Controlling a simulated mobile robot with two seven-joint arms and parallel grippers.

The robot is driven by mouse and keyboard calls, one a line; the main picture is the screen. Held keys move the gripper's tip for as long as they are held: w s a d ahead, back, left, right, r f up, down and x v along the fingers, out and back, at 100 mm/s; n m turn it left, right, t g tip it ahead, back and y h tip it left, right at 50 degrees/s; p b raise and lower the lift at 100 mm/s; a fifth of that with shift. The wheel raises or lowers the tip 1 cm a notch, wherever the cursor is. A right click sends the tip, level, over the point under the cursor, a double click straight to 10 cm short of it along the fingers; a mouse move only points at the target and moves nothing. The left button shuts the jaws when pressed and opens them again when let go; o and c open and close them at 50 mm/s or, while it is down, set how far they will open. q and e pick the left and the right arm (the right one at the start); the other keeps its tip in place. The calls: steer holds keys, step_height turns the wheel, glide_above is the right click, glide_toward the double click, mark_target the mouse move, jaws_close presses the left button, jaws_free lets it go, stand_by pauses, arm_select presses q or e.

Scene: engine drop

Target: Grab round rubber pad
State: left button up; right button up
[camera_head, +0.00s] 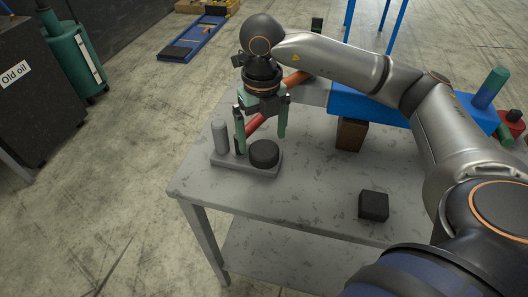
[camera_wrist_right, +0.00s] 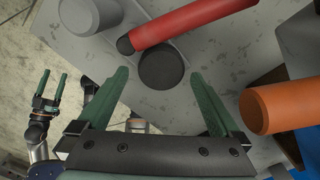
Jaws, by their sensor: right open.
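The round rubber pad (camera_head: 264,153) is a black disc lying on a small grey tray (camera_head: 245,169) near the left edge of the table. In the right wrist view the pad (camera_wrist_right: 162,70) shows between and just beyond the fingertips. My right gripper (camera_head: 261,138) is open, pointing down above the tray, with its green fingers apart and nothing between them. My left gripper (camera_wrist_right: 52,80) shows only in the right wrist view, at the left, with its fingers apart and empty.
A grey cylinder (camera_head: 221,137) stands on the tray left of the pad. A red cylinder with a dark end (camera_wrist_right: 190,24) lies close to the pad. An orange cylinder (camera_wrist_right: 272,108) is at the right. A black block (camera_head: 373,206) sits on the clear front tabletop (camera_head: 310,195).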

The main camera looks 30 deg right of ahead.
mark_target(262, 147)
steer(key=shift+w+d+f, duration=0.15)
steer(key=shift+f, duration=1.7)
steer(key=c, duration=1.2)
steer(key=shift+c, duration=0.2)
steer(key=shift+r, duration=0.15)
